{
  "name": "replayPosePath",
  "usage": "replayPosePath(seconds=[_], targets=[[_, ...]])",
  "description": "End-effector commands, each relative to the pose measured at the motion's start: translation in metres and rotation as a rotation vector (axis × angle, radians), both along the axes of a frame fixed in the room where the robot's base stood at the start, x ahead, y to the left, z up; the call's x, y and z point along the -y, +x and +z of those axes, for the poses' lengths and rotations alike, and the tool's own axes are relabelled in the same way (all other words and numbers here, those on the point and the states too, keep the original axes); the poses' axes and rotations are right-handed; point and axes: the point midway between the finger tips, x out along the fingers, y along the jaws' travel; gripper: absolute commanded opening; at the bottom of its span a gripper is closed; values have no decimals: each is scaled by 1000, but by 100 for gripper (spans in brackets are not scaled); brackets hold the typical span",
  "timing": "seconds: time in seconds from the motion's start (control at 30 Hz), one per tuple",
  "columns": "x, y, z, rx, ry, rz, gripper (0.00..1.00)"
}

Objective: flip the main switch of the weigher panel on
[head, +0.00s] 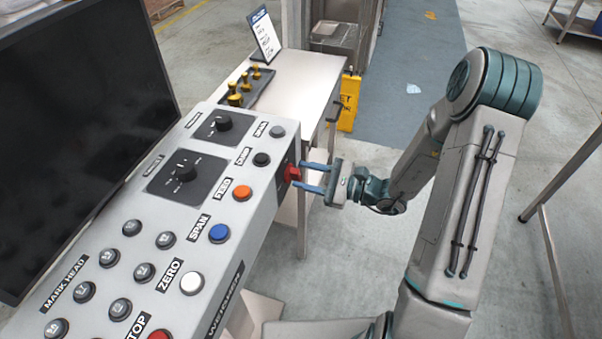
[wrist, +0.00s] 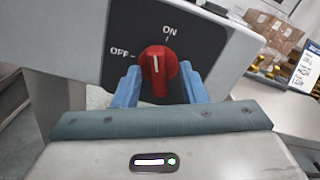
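The main switch is a red rotary knob (wrist: 158,72) on a black plate on the end face of the weigher panel (head: 215,195). Its white mark points up, between the OFF label on the left and the ON label at the top, closer to ON. In the head view the red knob (head: 291,174) shows at the panel's right end. My gripper (head: 306,176) reaches it from the right. In the wrist view its blue fingers (wrist: 161,80) stand on either side of the knob, against its edges, and appear closed on it. The exact contact is partly hidden.
A dark monitor (head: 80,95) stands over the panel's left side. The panel top carries several buttons and two black dials (head: 186,171). A metal table (head: 295,90) with yellow-knobbed pieces stands behind, with a yellow sign (head: 349,100) beside it.

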Motion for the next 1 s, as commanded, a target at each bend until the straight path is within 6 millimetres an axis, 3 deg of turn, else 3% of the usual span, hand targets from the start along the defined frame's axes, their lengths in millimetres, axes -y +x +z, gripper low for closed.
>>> replayPosePath(seconds=[0.33, 0.5, 0.77, 1.0], targets=[[-5, 2, 0, 1, -1, 0, 38], [-4, 2, 0, 1, 0, -1, 0], [-4, 4, 3, -30, 12, -4, 0], [-3, 6, 6, -244, 94, -4, 0]])
